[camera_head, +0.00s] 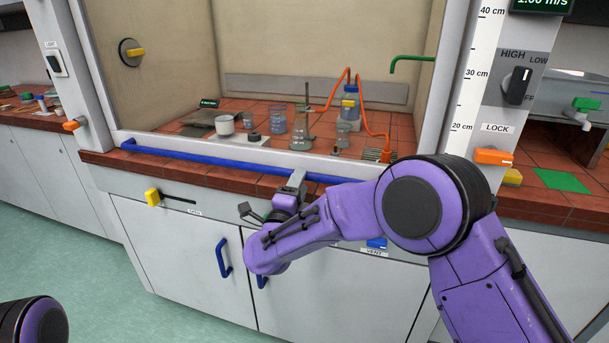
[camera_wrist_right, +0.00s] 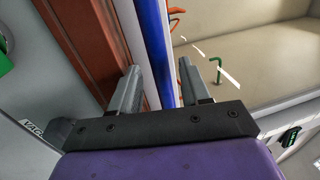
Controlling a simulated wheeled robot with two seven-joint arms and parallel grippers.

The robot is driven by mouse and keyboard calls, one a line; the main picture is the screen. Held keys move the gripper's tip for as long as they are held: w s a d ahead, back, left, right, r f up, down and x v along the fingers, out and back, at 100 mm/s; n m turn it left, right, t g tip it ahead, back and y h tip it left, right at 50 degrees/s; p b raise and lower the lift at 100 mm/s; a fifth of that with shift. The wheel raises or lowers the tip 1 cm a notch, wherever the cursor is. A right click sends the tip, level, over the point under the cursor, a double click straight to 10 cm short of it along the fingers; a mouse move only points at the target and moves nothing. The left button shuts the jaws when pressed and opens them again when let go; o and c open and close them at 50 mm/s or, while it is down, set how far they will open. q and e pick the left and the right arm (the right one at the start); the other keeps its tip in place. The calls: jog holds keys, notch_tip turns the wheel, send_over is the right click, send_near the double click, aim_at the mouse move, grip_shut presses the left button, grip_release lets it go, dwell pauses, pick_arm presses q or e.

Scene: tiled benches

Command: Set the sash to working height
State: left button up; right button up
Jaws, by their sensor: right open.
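The sash is a glass pane with a white bottom rail (camera_head: 200,147), standing low across the front of the fume hood. A blue handle bar (camera_head: 190,155) runs along its lower edge. My right gripper (camera_head: 296,183) is at this bar, right of its middle. In the right wrist view my right gripper (camera_wrist_right: 158,75) is open, and the blue bar (camera_wrist_right: 156,35) runs up between its two fingers. I cannot tell whether either finger touches it. A height scale (camera_head: 470,95) and an orange LOCK lever (camera_head: 493,157) are on the right post. My left gripper is out of frame.
Glassware, including a flask (camera_head: 301,132) and a beaker (camera_head: 277,121), stands inside behind the sash. A red tiled ledge (camera_head: 225,178) runs below the bar. A black knob (camera_head: 518,85) sits on the right post. Blue cupboard handles (camera_head: 222,257) are below.

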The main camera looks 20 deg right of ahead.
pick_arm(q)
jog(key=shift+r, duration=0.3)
pick_arm(e)
jog(key=shift+x, duration=1.95)
jog(key=shift+s, duration=0.1)
grip_shut()
